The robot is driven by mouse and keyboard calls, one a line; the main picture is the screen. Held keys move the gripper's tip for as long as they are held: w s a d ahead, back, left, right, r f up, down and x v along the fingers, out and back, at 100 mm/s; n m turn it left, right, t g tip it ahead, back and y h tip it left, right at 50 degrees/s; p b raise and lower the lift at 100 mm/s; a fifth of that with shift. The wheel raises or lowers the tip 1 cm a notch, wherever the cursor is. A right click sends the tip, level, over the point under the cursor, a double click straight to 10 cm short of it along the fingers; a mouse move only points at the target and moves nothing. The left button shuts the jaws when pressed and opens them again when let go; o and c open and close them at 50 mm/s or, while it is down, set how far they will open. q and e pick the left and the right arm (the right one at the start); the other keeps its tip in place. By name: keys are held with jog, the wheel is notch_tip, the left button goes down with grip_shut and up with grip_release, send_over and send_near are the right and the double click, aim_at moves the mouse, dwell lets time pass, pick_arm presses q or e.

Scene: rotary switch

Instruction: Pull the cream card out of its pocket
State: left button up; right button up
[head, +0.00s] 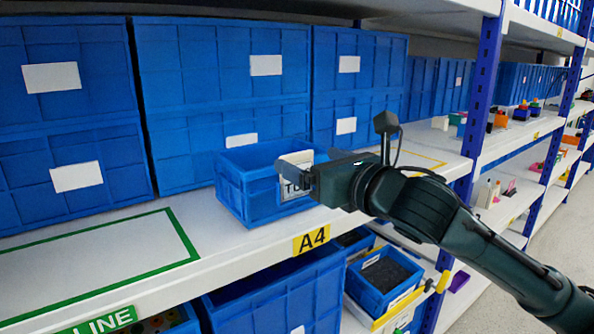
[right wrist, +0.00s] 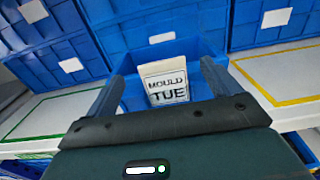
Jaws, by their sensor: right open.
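The cream card (right wrist: 162,38) stands upright at the front of a small blue bin, in a pocket with a dark-edged window (right wrist: 166,85) reading "MOULD TUE". Its plain top edge sticks out above the window. In the head view the card (head: 296,158) is partly hidden by my right gripper (head: 297,176). In the right wrist view my right gripper (right wrist: 169,66) is open, one finger on each side of the card, with visible gaps. I cannot tell how far the fingertips are from it in depth. My left gripper is not in view.
The small blue bin (head: 232,190) stands on a white shelf (head: 150,240) above the yellow A4 label (head: 311,239). Large blue crates (head: 225,90) stand close behind it. A blue rack post (head: 486,80) rises to the right. The green-outlined area on the left is bare.

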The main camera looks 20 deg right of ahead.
jog(key=shift+x, duration=1.4)
jog(key=shift+c, duration=0.4)
jog(key=c, duration=1)
